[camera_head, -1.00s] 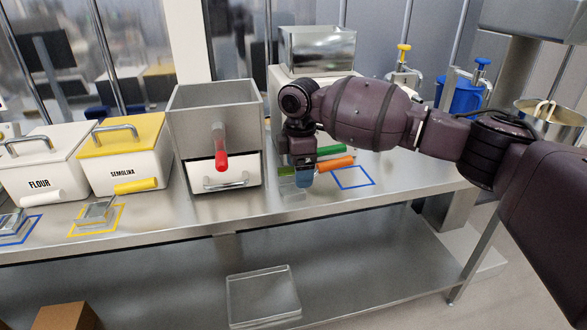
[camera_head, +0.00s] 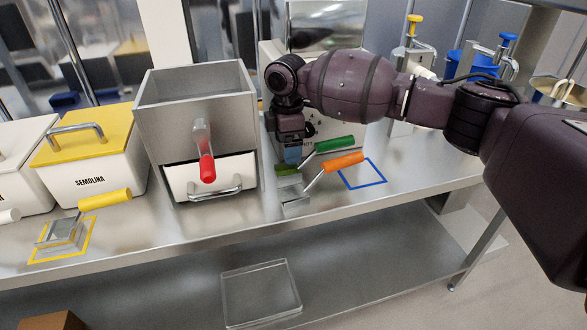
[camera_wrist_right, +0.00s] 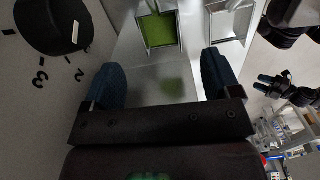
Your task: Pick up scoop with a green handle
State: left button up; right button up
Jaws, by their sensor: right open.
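The scoop with a green handle (camera_head: 335,143) lies on the steel table in the head view. Its metal pan shows green inside and shows ahead of the fingers in the right wrist view (camera_wrist_right: 158,30). My right gripper (camera_head: 291,153) hangs over the table by this scoop, partly hiding its pan. In the wrist view its two blue fingertips (camera_wrist_right: 162,82) are wide apart with nothing between them. A small dark gripper with blue tips (camera_wrist_right: 268,80) at the right of the wrist view appears to be my left one, too small to read.
An orange-handled scoop (camera_head: 344,161) lies close in front of the green one. A blue square outline (camera_head: 376,182) is right of them. A steel hopper box (camera_head: 185,130) with a red handle stands left. A scale with a dial (camera_wrist_right: 50,20) is close beside the right gripper.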

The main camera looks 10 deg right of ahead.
aim_at(287, 168)
notch_tip(287, 168, down, 7)
jog(key=shift+a+f+b, duration=0.15)
jog(key=shift+b, duration=0.35)
jog(key=c, duration=1)
